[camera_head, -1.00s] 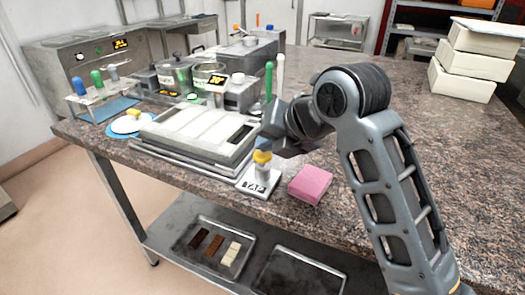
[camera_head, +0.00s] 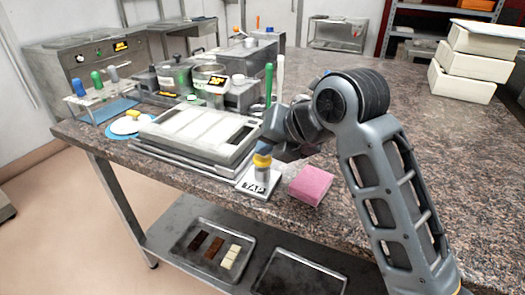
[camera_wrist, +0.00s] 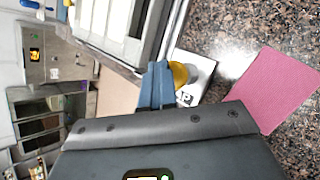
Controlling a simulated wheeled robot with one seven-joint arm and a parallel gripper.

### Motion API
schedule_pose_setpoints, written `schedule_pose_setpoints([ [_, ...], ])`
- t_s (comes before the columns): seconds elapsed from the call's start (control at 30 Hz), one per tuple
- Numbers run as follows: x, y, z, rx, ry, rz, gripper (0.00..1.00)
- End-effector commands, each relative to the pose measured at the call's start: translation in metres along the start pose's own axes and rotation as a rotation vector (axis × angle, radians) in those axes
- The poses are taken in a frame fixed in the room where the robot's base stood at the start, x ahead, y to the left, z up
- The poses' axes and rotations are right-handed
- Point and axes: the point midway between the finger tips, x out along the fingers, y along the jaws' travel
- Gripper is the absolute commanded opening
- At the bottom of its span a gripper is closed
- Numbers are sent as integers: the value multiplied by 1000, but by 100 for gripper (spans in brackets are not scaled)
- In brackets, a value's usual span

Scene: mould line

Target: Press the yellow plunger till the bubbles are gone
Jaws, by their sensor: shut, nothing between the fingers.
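The yellow plunger (camera_head: 262,160) tops a short pale post on the white TAP plate (camera_head: 252,187) near the table's front edge. My gripper (camera_head: 264,146) is shut and empty, pointing down, with its blue fingertips at the plunger's top. They appear to touch it. In the wrist view the shut blue fingers (camera_wrist: 157,85) overlap the left side of the yellow plunger (camera_wrist: 180,74). The pale mould (camera_head: 190,128) lies left of the plate. I cannot make out any bubbles in either view.
A pink block (camera_head: 311,184) sits just right of the TAP plate. Pots and a display unit (camera_head: 216,81) stand behind the mould. A rack with colored handles (camera_head: 97,82) is at the left. The table's right side is clear up to the stacked white boxes (camera_head: 462,64).

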Motion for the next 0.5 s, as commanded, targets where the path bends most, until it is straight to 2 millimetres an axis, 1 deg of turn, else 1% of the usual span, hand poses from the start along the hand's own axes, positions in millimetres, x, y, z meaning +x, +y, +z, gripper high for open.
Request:
schedule_pose_setpoints([
  [0.17, 0, 0, -1, 1, 5, -2, 0],
  [0.5, -12, 9, 8, -1, 4, -2, 0],
])
